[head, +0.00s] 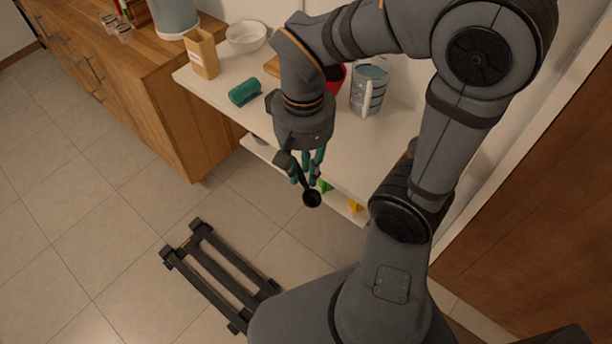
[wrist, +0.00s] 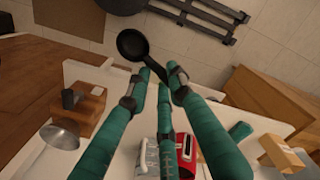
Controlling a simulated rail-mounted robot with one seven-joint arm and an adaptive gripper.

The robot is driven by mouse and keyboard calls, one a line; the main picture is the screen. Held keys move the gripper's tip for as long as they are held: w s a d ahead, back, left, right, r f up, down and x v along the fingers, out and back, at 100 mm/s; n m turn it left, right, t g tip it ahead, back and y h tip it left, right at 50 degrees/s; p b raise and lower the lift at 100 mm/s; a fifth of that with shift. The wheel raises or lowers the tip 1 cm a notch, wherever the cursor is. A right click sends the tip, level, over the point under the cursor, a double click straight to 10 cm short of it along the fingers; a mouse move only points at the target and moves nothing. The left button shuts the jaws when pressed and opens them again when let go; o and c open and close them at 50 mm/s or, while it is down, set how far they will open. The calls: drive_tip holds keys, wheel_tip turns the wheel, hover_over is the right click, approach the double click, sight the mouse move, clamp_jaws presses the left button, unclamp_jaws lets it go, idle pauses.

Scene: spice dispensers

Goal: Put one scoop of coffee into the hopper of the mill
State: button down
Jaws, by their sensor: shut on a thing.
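My gripper (head: 308,170) has teal fingers and is shut on the handle of a black scoop (head: 312,198). It holds the scoop in the air off the front edge of the white table. The scoop's round bowl also shows in the wrist view (wrist: 132,44), beyond the fingertips. Its inside is dark, and I cannot tell whether it holds coffee. A wooden box-like thing with a black knob (wrist: 88,112) stands on the table in the wrist view and may be the mill. A silver round dish (wrist: 61,137) shows near it; whether this is the hopper is unclear.
On the white table (head: 225,72) are a red container (head: 338,77), partly hidden by my arm, a clear jug (head: 370,86), a teal cylinder (head: 243,92), a cardboard carton (head: 202,54) and a white bowl (head: 246,37). A dark frame (head: 220,275) lies on the floor.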

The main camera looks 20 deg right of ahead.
wheel_tip(320, 180, up, 6)
drive_tip(key=p, duration=0.5)
drive_tip(key=shift+f, duration=0.35)
